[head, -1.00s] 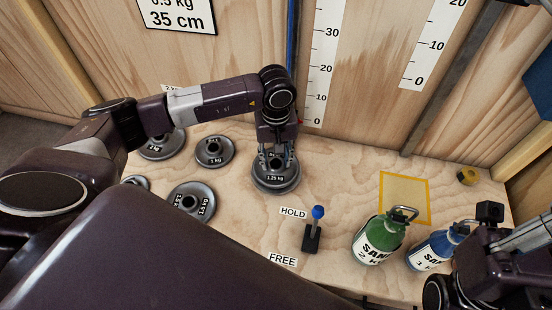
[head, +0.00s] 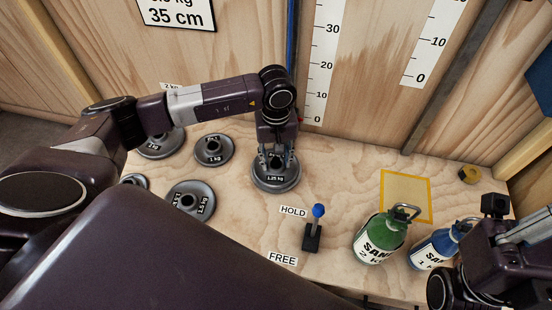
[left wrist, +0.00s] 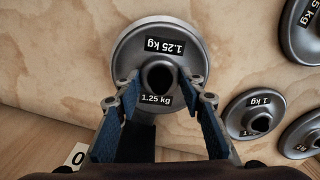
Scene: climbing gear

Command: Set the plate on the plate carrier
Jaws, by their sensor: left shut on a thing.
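A round grey 1.25 kg plate (head: 276,184) rests on the wooden bench in the head view, below my left gripper (head: 275,160). In the left wrist view the plate (left wrist: 190,52) is at the top centre, with a raised round hub in its middle. My left gripper (left wrist: 158,105) has its blue-padded fingers on either side of this hub and is shut on it. The plate lies flat and looks to be still on the bench. I cannot make out the plate carrier for certain. My right arm shows at the lower right of the head view, but its fingertips cannot be made out.
Several other grey plates lie to the left, among them a 1 kg plate (head: 214,150) and a 1.5 kg plate (head: 190,200). A blue-knobbed lever (head: 317,225) stands between HOLD and FREE labels. Green (head: 380,238) and blue (head: 432,250) sand bottles stand right, near a yellow square (head: 405,196).

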